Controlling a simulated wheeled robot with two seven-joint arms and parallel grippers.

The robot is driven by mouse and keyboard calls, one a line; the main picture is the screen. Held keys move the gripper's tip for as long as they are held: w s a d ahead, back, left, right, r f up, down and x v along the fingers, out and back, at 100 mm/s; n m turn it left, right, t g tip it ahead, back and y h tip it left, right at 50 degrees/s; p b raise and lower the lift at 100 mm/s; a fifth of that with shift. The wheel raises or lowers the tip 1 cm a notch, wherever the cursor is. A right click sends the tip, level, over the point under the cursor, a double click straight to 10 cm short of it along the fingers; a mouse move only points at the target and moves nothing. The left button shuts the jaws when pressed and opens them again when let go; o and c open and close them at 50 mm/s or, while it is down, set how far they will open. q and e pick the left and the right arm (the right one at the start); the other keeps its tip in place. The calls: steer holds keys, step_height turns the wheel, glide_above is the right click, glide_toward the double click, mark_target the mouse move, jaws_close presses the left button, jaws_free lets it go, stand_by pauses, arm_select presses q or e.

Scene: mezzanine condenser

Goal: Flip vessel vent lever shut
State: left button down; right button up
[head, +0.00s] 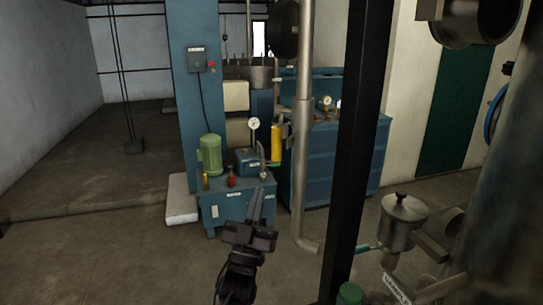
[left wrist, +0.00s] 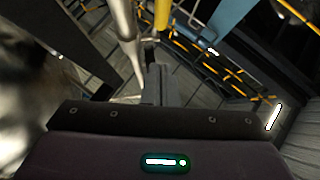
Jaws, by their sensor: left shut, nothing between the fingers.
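A small steel vessel (head: 402,222) with a dark knob on its lid stands at the lower right of the head view. A short teal-green handle (head: 366,248) sticks out to its left, beside the black post; I cannot tell if it is the vent lever or how it is set. My left gripper (head: 257,205) is shut and empty, pointing up in front of the blue bench, well left of the vessel. Its closed fingers also show in the left wrist view (left wrist: 156,84), touching nothing visible. My right gripper is not in view.
A black post (head: 352,150) stands between my left gripper and the vessel. A grey pipe (head: 303,140) runs down behind it. The blue bench (head: 236,205) carries a green motor (head: 210,155) and a gauge (head: 254,123). The floor at left is mostly clear.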

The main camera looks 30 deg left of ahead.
mark_target(275, 142)
arm_select(q)
steer(key=shift+w+a+r+p, duration=0.45)
steer(key=shift+w+r+p, duration=0.55)
steer(key=shift+w, duration=0.65)
steer(key=shift+w+a+r+p, duration=0.5)
steer(key=shift+w+r+p, duration=0.5)
steer(key=shift+w, duration=0.6)
steer(key=shift+w+a+r+p, duration=0.45)
steer(key=shift+w+r+p, duration=0.55)
steer(key=shift+w, duration=0.65)
